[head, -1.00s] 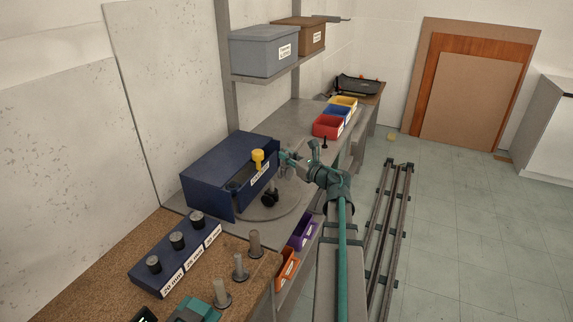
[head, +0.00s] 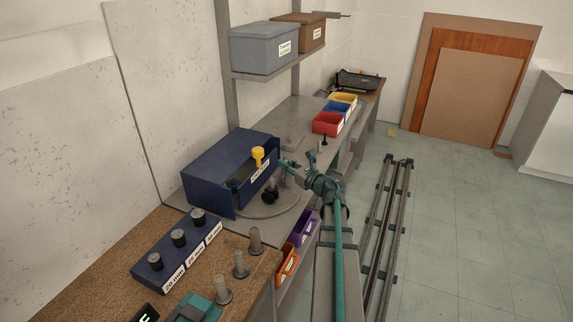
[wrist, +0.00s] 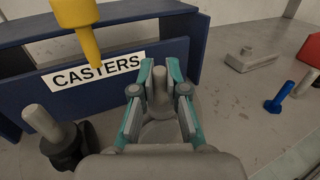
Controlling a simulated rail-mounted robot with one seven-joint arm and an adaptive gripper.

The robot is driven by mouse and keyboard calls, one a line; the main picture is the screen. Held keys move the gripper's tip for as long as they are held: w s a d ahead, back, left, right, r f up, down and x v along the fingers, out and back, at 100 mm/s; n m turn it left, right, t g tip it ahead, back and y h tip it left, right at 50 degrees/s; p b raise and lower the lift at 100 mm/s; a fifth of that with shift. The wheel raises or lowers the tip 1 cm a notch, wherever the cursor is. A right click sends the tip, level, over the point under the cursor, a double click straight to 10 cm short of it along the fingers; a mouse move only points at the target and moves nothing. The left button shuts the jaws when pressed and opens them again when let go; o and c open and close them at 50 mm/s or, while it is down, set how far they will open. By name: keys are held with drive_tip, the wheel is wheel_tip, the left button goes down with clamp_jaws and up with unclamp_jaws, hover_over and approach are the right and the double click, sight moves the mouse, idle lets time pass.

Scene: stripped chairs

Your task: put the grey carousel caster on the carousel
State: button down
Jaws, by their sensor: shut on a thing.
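The grey carousel caster (wrist: 160,85) is between my gripper's (wrist: 160,78) teal fingers in the wrist view, its stem upright; its lower part is partly hidden by the gripper. In the head view my gripper (head: 287,165) is over the round grey carousel (head: 257,211), in front of the blue CASTERS box (head: 215,172). I cannot tell if the held caster touches the carousel. A black caster with a grey stem (head: 269,196) stands on the carousel; it also shows at left in the wrist view (wrist: 62,142).
Red, blue and yellow bins (head: 327,124) are farther back. A blue block with dark knobs (head: 178,258) is at front left.

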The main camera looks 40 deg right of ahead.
drive_tip(key=shift+f+b, duration=0.2)
drive_tip(key=shift+b, duration=0.1)
drive_tip(key=c, duration=1.2)
unclamp_jaws()
drive_tip(key=shift+r, duration=0.15)
drive_tip(key=shift+r+p, duration=0.15)
drive_tip(key=shift+p, duration=0.25)
drive_tip(key=s+b, duration=0.4)
drive_tip(key=s, duration=0.8)
drive_tip(key=shift+d, duration=0.4)
drive_tip(key=shift+a, duration=0.1)
